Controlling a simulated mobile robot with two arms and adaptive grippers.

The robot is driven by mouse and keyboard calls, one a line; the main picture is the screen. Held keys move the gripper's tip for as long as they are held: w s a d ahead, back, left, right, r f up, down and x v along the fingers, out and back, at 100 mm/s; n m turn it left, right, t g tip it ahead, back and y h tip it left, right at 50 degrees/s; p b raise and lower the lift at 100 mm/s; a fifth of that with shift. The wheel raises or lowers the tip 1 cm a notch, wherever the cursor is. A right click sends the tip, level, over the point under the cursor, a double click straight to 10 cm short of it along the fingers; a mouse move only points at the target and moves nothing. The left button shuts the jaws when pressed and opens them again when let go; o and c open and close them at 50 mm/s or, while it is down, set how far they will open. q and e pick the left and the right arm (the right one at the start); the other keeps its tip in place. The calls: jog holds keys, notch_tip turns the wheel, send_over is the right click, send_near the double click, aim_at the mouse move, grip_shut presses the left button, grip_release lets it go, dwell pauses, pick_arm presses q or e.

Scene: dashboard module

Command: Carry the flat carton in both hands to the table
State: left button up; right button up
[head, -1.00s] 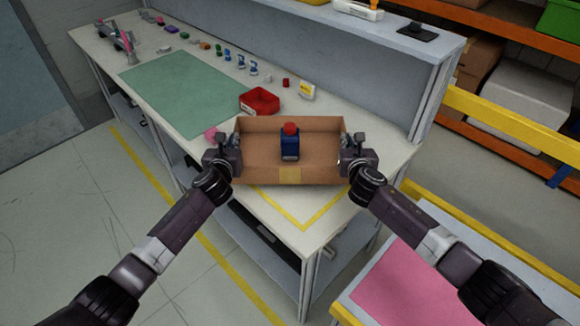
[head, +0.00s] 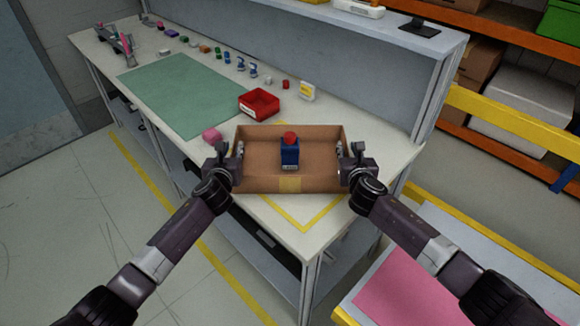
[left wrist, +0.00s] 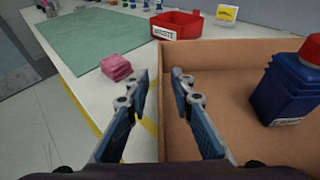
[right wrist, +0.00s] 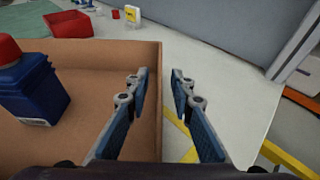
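The flat open carton (head: 262,185) is level over the near corner of the grey-white table (head: 353,213), inside the yellow tape marking. I cannot tell if its base touches the tabletop. A dark blue bottle with a red cap (head: 290,152) stands upright in it. My left gripper (left wrist: 160,75) is at the carton's left wall, fingers apart on either side of the wall, with gaps visible. My right gripper (right wrist: 159,75) is at the right wall, likewise spread around it. Both wrist views show the wall's rim between the fingers. The carton's underside is hidden.
A red bin (head: 260,104), a pink stack (head: 211,134) and a green mat (head: 183,92) lie beyond the carton. Several small items line the table's back. A grey panel (head: 330,70) rises behind. A yellow rail (head: 515,118) and another table with a pink sheet (head: 420,285) are at right.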

pick_arm(q)
jog(key=v, duration=1.2)
pick_arm(e)
jog(key=v, duration=1.2)
dwell(0.4)
